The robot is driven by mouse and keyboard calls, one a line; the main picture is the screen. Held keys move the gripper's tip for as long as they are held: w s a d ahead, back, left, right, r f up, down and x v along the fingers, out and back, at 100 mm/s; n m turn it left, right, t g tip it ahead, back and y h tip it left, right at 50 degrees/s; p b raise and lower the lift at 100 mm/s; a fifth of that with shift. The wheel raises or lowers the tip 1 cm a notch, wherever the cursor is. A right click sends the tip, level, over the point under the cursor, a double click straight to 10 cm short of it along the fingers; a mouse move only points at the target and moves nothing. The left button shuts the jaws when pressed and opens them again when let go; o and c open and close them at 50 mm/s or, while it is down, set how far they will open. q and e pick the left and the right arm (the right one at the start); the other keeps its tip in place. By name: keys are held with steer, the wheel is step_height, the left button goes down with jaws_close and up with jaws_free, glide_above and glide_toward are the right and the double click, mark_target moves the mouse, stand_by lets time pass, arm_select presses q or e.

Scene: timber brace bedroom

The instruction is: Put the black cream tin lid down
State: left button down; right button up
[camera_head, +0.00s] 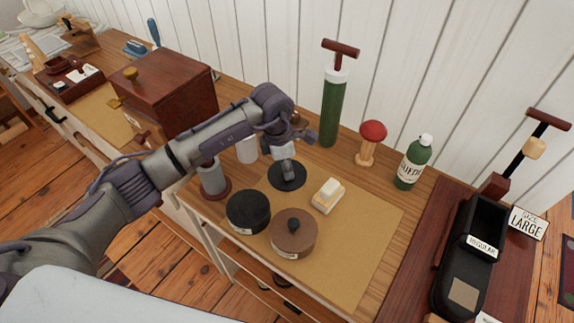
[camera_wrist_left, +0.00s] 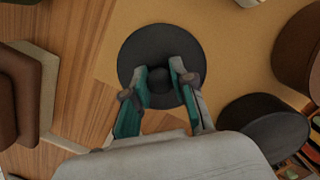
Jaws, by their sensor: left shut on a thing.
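The black cream tin lid (camera_head: 287,176) is a flat dark disc at the back left part of the tan mat (camera_head: 355,236). My left gripper (camera_head: 285,152) is above it, shut on its central knob. In the left wrist view the lid (camera_wrist_left: 160,45) lies level below the fingers (camera_wrist_left: 160,72), which close around the knob. I cannot tell whether its rim touches the mat or hovers just over it. The round black tin (camera_head: 248,214) stands in front of the lid, without a knob on top. My right gripper is in neither view.
A brown tin (camera_head: 294,236) with a dark knob stands right of the black tin. A cream-topped block (camera_head: 328,195) sits right of the lid. A grey cylinder (camera_head: 212,178) and white cup (camera_head: 246,149) are left. A green pump (camera_head: 332,108) stands behind. The mat's right part is clear.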

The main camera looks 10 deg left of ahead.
mark_target(280, 175)
arm_select(q)
steer(key=shift+f, duration=0.25)
steer(key=c, duration=1)
jaws_free()
steer(key=shift+r, duration=0.1)
steer(key=shift+o, duration=0.2)
steer(key=shift+r, duration=0.2)
step_height(280, 175, up, 12)
steer(key=a+b, duration=0.1)
steer(key=shift+s+a+b, duration=0.3)
steer(key=shift+a+b, duration=0.05)
steer(key=shift+f, duration=0.1)
